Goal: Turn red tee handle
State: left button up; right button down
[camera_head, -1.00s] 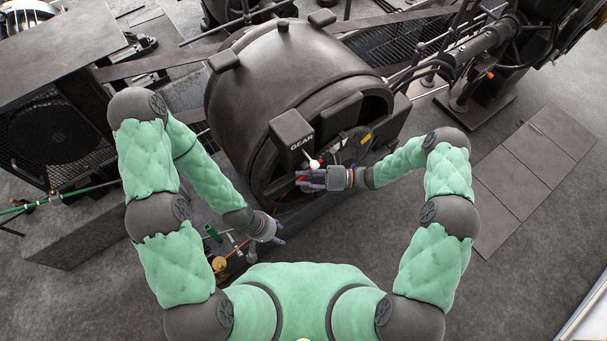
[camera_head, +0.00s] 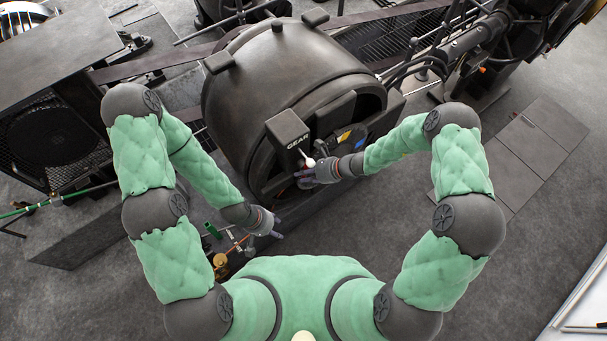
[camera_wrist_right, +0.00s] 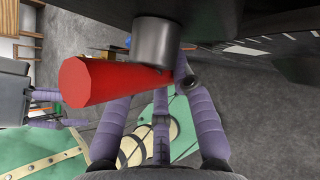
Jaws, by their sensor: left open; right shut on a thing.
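The red tee handle (camera_wrist_right: 100,82) shows large in the right wrist view, as a red bar across the end of a grey cylindrical stem (camera_wrist_right: 157,42). My right gripper (camera_wrist_right: 168,88) has its purple fingers around the bar and is shut on it. In the head view my right gripper (camera_head: 308,176) is at the dark GEAR box (camera_head: 287,130), below its label, and mostly hides the handle. My left gripper (camera_head: 274,223) is open and empty, low and left of the right one, apart from the handle.
A white-tipped lever (camera_head: 309,161) sits just above my right gripper. The large dark drum housing (camera_head: 270,75) stands behind the GEAR box. Small pipes and a brass fitting (camera_head: 220,262) lie near my left gripper. Open floor (camera_head: 530,235) is at the right.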

jog(key=shift+w+d+n+t+h+b, duration=0.15)
jog(key=shift+n+t+h+b, duration=0.15)
jog(key=shift+h+b, duration=0.3)
jog(key=shift+w+d+n+t+h+b, duration=0.1)
jog(key=shift+w+n+t+h+b, duration=0.1)
jog(key=shift+t+h+b, duration=0.4)
jog(key=c, duration=1.3)
grip_release()
jog(key=shift+s, duration=0.1)
jog(key=v, duration=1.2)
jog(key=shift+w, duration=0.25)
